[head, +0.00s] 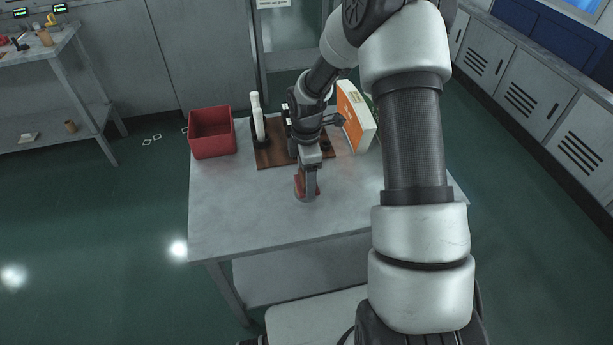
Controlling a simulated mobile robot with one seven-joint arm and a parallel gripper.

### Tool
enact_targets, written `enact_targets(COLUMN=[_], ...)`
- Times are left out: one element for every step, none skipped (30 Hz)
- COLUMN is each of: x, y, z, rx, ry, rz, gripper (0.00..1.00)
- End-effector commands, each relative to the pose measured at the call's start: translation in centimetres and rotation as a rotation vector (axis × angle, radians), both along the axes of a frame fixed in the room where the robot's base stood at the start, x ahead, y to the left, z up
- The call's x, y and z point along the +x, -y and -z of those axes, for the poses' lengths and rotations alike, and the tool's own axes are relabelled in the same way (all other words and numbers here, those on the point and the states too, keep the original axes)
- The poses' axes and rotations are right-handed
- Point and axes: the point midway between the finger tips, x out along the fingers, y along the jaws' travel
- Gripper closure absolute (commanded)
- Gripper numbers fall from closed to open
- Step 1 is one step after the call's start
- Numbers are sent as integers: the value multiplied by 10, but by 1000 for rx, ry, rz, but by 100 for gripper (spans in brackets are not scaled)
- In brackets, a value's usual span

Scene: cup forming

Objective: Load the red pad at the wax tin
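My gripper (308,186) points down at the grey table, near its middle. A small red-orange thing (299,186) shows at both sides of the gripper's end; it may be the red pad, but the gripper covers most of it. A small grey rounded shape lies at the gripper's lower end, and I cannot tell whether it is a tin or a fingertip. Whether the fingers are open or shut on the red-orange thing does not show. I cannot make out the wax tin for sure.
A red open bin (212,146) stands at the table's back left. A brown board (272,158) carries a white upright cylinder (258,118) and dark parts. An orange and white box (353,116) stands behind my arm. The table's front left (225,215) is clear.

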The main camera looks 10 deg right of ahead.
Motion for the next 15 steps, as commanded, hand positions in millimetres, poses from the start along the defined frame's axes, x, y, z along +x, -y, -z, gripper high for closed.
enact_targets(x=[0,0,0,0,0,0,0,0,0,0,0,0,0,0,0], y=[0,0,0,0,0,0,0,0,0,0,0,0,0,0,0], z=[1,2,2,2,3,3,4,4,4,5,5,6,6,6,7], rx=[0,0,0,0,0,0,0,0,0,0,0,0,0,0,0], ry=[0,0,0,0,0,0,0,0,0,0,0,0,0,0,0], rz=[0,0,0,0,0,0,0,0,0,0,0,0,0,0,0], gripper=[52,52,52,52,52,52,52,52,52,52,52,52,52,52,52])
